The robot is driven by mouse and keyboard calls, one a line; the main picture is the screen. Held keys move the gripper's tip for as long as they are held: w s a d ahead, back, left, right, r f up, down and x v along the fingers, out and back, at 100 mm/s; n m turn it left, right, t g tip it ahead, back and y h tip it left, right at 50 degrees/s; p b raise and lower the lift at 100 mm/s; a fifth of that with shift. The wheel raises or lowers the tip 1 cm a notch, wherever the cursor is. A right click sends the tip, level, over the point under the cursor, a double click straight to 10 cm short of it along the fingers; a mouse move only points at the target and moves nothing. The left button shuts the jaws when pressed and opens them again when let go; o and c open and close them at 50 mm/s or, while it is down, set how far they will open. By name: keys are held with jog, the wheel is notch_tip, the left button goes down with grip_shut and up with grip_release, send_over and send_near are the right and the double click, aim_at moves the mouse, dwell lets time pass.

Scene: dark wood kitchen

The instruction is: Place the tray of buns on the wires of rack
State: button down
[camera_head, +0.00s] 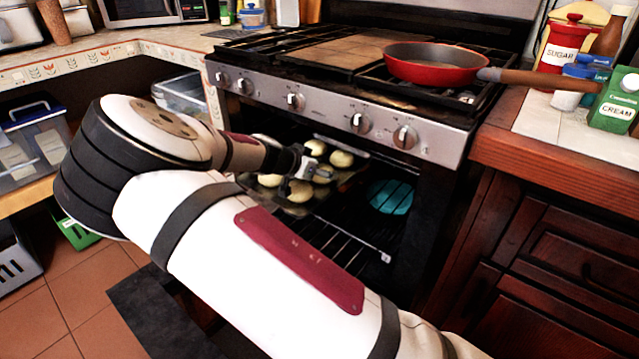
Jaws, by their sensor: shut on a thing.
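The tray of buns (346,178) is dark and carries several pale round buns. It is in the oven opening, above the level of the wire rack (338,238). My gripper (310,177) is shut on the tray near its front side. The tray looks slightly tilted in the picture. The rack's wires show below and in front of the tray. My arm hides the left part of the tray and of the rack, and I cannot tell whether the tray touches any wires.
A turquoise round thing (390,196) is inside the oven, right of the tray. The oven's right side wall and the knob panel (330,108) above bound the opening. A red pan (433,64) sits on the stove, its handle reaching right over the counter.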

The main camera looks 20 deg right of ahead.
aim_at(296, 188)
jog(key=shift+f+b, duration=0.85)
jog(key=shift+f, duration=0.85)
jog(key=c, duration=0.5)
grip_release()
jog(key=shift+f, duration=0.1)
jog(key=p+v, duration=0.3)
jog(key=v, duration=0.9)
jog(key=shift+p, duration=0.3)
